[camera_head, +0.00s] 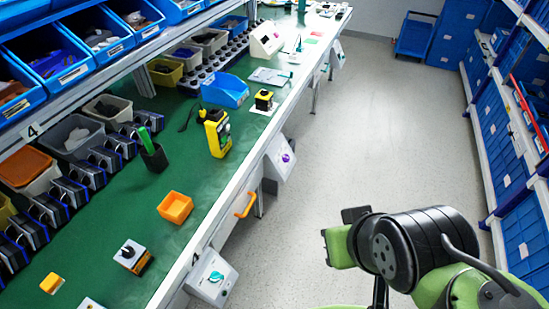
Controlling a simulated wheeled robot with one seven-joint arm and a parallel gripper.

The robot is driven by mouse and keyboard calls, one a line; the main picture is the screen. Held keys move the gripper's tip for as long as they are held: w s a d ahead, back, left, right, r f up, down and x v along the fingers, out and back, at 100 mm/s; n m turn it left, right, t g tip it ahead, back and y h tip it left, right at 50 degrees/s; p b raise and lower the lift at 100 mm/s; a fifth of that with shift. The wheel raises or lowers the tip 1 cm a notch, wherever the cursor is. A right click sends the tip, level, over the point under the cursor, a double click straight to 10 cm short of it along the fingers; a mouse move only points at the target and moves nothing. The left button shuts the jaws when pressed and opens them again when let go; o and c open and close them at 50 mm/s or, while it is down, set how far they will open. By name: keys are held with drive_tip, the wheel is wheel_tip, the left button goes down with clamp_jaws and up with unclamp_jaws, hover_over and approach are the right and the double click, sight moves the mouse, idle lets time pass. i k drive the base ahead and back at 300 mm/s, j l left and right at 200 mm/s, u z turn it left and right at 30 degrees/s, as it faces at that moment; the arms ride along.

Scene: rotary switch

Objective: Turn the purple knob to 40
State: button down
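The purple knob (287,157) is small in the head view. It sits on the face of a light grey, tilted switch box (278,166) fixed to the front side of the workbench, past the middle of its length. The dial numbers are too small to read, so I cannot tell the knob's setting. My arm, green and black, is at the lower right, over the aisle and well apart from the switch box. Dark parts at its end (355,214) may belong to my gripper, but I cannot make out its fingers.
A similar box with a teal knob (215,277) hangs nearer on the bench front. An orange handle (246,205) juts out between the two boxes. The green-topped bench (205,175) runs along the left. Blue shelving (515,150) stands at right. The grey floor (370,120) between is clear.

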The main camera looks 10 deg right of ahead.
sight(286, 157)
drive_tip(key=i+l+u, duration=0.25)
drive_tip(key=i+u, duration=0.15)
drive_tip(key=i+l+u, duration=0.3)
drive_tip(key=u, duration=0.15)
drive_tip(key=i+l+u, duration=0.4)
drive_tip(key=k+l, duration=0.05)
drive_tip(key=k, duration=0.05)
